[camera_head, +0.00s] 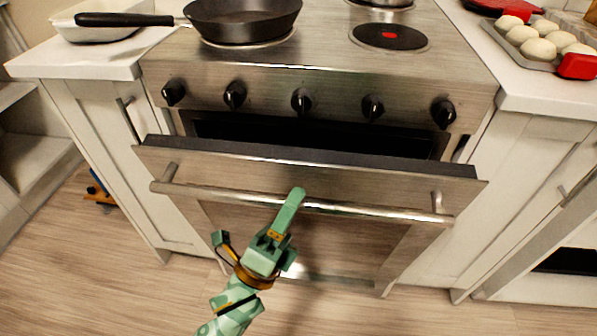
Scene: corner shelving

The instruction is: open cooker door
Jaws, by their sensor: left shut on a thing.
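The cooker (320,75) stands ahead with a steel front and a row of black knobs. Its oven door (225,163) is tilted partly open at the top, with a dark gap (310,135) above it. A horizontal bar handle (365,211) runs across the door. My left gripper (292,205), green, is at the middle of the handle and shut on it. One finger shows over the bar; the other finger is hidden. My right gripper is not in view.
A black frying pan (243,20) sits on the hob, its handle reaching left. A tray of pale buns (538,47) is on the right counter (550,95). White cabinets flank the cooker. The wooden floor (130,285) in front is clear.

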